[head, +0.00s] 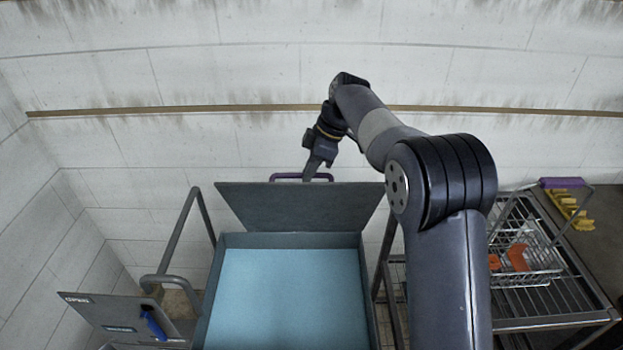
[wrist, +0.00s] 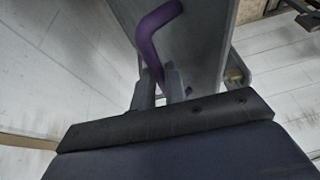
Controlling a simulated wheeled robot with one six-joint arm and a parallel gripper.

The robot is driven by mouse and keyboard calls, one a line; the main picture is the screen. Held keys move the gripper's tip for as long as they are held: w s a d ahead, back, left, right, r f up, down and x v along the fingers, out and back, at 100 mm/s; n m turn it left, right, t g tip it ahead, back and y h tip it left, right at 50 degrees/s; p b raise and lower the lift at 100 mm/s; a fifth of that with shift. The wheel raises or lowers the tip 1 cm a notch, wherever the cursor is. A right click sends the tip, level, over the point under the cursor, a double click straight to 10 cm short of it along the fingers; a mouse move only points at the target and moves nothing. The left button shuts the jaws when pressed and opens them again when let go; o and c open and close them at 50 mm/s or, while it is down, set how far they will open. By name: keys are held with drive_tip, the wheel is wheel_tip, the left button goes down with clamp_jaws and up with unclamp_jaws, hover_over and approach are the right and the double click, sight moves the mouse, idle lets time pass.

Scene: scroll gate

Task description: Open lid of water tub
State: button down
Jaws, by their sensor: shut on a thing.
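The water tub (head: 228,240) is a grey box with flat light-blue water (head: 285,295) inside, at the lower middle of the head view. Its grey lid (head: 298,205) stands raised at the tub's back edge, and the water surface is uncovered. A purple handle (head: 287,176) shows along the lid's upper edge. My gripper (head: 318,172) is at the right part of this handle, behind the lid's top. In the wrist view my gripper's fingers (wrist: 171,85) are shut on the purple handle (wrist: 152,40), next to the lid's grey panel (wrist: 195,40). The fingertips are partly hidden in the head view.
A wire basket (head: 525,250) with orange pieces stands on a cart at the right. A grey panel with a blue handle (head: 153,325) is at the lower left. A tiled wall (head: 240,75) closes the back.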

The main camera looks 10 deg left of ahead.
drive_tip(key=w+a+p, duration=0.1)
drive_tip(key=w, duration=0.6)
drive_tip(key=shift+a, duration=0.25)
drive_tip(key=shift+w+r, duration=0.1)
drive_tip(key=shift+w, duration=0.05)
drive_tip(key=c, duration=1.8)
unclamp_jaws()
drive_tip(key=shift+c, duration=0.2)
drive_tip(key=o, duration=0.3)
drive_tip(key=shift+w+a, duration=0.15)
drive_tip(key=shift+w, duration=0.1)
drive_tip(key=shift+o, duration=0.4)
drive_tip(key=shift+s+r+p, duration=0.15)
drive_tip(key=shift+r+p, duration=0.05)
drive_tip(key=shift+p, duration=0.1)
